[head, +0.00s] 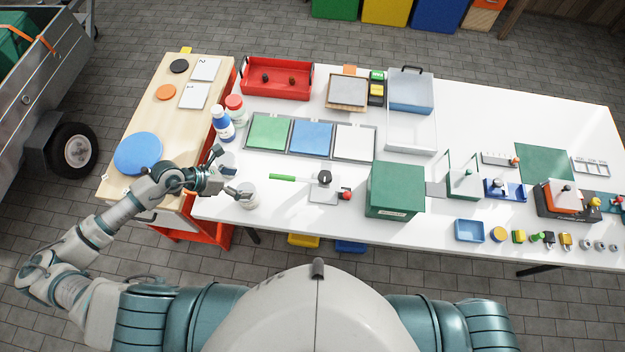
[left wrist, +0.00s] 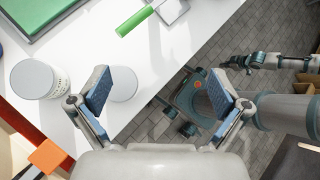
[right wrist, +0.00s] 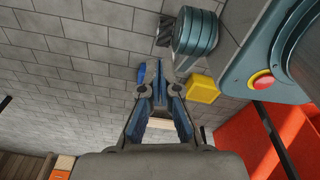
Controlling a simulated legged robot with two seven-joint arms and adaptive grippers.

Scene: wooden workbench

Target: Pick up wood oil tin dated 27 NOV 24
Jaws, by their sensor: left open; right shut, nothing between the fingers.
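Two pale, round tins stand upright on the white bench top near its left end. No date is readable. My left gripper is open and empty, above the tins. My right gripper (right wrist: 160,75) is shut and empty, over the floor.
A green-handled tool (head: 285,178) and a green box (head: 395,190) lie to the right. A wooden side table (head: 180,95) adjoins at left. Bench space between tins and tool is clear.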

